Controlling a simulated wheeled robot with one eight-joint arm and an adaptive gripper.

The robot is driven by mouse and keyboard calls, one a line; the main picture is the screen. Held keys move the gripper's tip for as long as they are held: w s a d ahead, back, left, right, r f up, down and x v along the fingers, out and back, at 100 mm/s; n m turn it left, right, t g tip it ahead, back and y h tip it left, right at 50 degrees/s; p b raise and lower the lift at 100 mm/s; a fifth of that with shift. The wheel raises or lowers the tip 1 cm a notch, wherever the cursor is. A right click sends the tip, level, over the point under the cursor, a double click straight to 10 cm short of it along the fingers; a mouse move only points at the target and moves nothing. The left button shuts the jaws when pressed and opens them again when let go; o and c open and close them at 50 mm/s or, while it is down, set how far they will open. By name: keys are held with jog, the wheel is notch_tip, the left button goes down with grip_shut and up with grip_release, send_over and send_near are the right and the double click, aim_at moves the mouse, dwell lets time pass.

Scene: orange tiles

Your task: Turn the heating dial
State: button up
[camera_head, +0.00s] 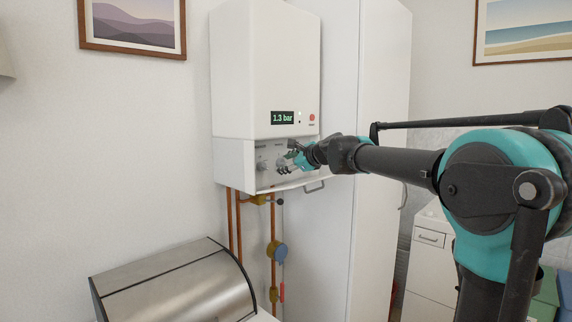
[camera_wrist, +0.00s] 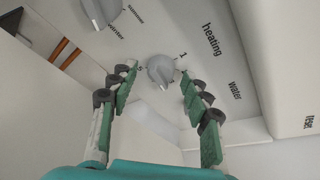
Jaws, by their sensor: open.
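The heating dial (camera_wrist: 161,70) is a round grey knob with a pointer ridge on the boiler's control panel. In the wrist view a "1" stands beside it and the word "heating" is printed nearby. My gripper (camera_wrist: 158,76) is open, with one green-padded fingertip on each side of the dial. I cannot tell whether the fingertips touch it. In the head view my gripper (camera_head: 284,162) is at the panel under the white boiler (camera_head: 262,65) and largely covers the dial.
A second grey knob (camera_wrist: 101,11), marked "summer" and "winter", sits beside the heating dial. The panel's lower flap (camera_head: 297,184) hangs open under my gripper. Copper pipes (camera_head: 233,215) run below the boiler. A metal bread box (camera_head: 178,285) stands lower left; a tall white cabinet (camera_head: 382,100) stands right.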

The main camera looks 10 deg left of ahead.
grip_shut()
jog(key=n+t, duration=0.2)
jog(key=n, duration=0.2)
jog(key=shift+s+f+h, duration=0.1)
jog(key=shift+h, duration=0.2)
dwell(0.4)
grip_release()
jog(key=v, duration=1.2)
jog(key=shift+a+f, duration=0.1)
